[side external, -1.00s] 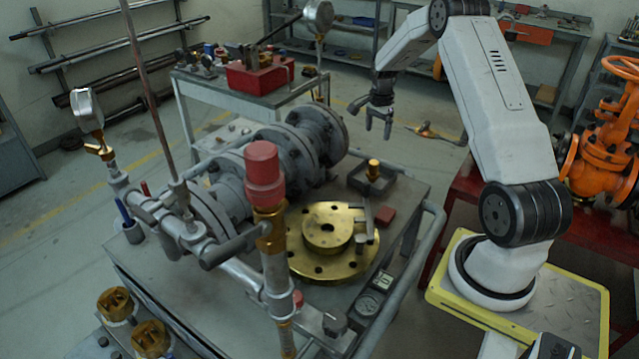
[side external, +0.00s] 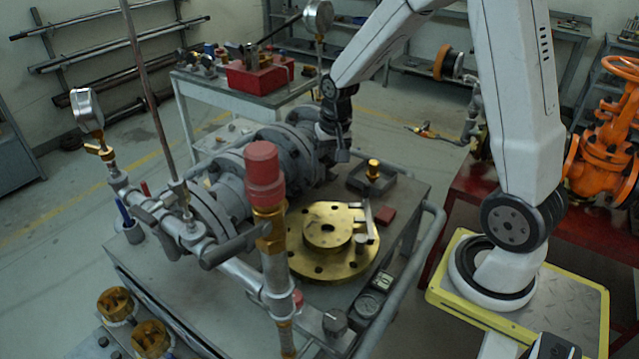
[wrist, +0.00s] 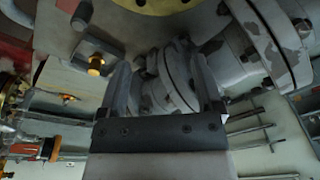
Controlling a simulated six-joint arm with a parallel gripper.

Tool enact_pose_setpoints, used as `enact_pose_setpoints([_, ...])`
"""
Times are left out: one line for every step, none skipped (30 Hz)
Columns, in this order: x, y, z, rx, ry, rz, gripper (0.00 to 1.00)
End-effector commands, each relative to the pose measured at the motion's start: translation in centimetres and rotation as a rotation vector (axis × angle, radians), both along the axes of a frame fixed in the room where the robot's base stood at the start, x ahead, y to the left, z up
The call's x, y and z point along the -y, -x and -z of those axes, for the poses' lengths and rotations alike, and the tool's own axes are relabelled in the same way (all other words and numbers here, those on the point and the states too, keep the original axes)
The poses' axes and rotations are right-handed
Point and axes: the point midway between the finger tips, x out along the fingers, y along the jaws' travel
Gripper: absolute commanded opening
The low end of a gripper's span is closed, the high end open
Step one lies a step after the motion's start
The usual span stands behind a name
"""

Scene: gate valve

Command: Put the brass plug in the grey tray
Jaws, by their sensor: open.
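The brass plug (side external: 373,169) stands upright in the small grey tray (side external: 391,189) at the far right part of the bench top. In the wrist view the plug (wrist: 96,63) and the tray (wrist: 83,40) are left of my fingers. My gripper (wrist: 164,85) is open, with two dark fingers and nothing held between them. It is apart from the plug. In the side view my wrist is beside the far end of the grey flanged valve, left of the tray; the fingertips are hard to make out there.
The grey flanged valve (side external: 225,185) lies along the bench close to my gripper. A brass flange (side external: 325,242) lies nearer the camera than the tray. A vertical pipe with a red cap (side external: 264,175) rises in front.

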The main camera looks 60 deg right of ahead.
Motion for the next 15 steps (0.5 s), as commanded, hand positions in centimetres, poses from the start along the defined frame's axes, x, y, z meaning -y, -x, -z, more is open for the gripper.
enact_pose_setpoints([-1.9, 0.9, -0.3, 0.009, 0.009, -0.083, 0.84])
enact_pose_setpoints([-2.8, 1.5, -0.4, 0.014, 0.015, -0.131, 0.84])
enact_pose_setpoints([-4.1, 2.3, -0.4, 0.02, 0.023, -0.198, 0.84])
enact_pose_setpoints([-5.0, 2.9, -0.5, 0.026, 0.03, -0.247, 0.84])
enact_pose_setpoints([-5.9, 3.6, -0.5, 0.03, 0.035, -0.294, 0.84])
enact_pose_setpoints([-6.9, 4.5, -0.5, 0.038, 0.043, -0.355, 0.84])
enact_pose_setpoints([-7.6, 5.1, -0.5, 0.041, 0.048, -0.4, 0.84])
enact_pose_setpoints([-8.3, 5.8, -0.5, 0.047, 0.054, -0.442, 0.84])
enact_pose_setpoints([-9.0, 6.6, -0.5, 0.052, 0.06, -0.493, 0.84])
enact_pose_setpoints([-9.6, 7.1, -0.4, 0.057, 0.066, -0.53, 0.84])
enact_pose_setpoints([-10.0, 7.6, -0.4, 0.061, 0.07, -0.56, 0.84])
enact_pose_setpoints([-10.5, 8.3, -0.3, 0.065, 0.075, -0.598, 0.84])
enact_pose_setpoints([-10.8, 8.7, -0.3, 0.067, 0.079, -0.621, 0.84])
enact_pose_setpoints([-11.0, 9.0, -0.3, 0.07, 0.082, -0.641, 0.84])
enact_pose_setpoints([-11.3, 9.4, -0.2, 0.072, 0.085, -0.663, 0.84])
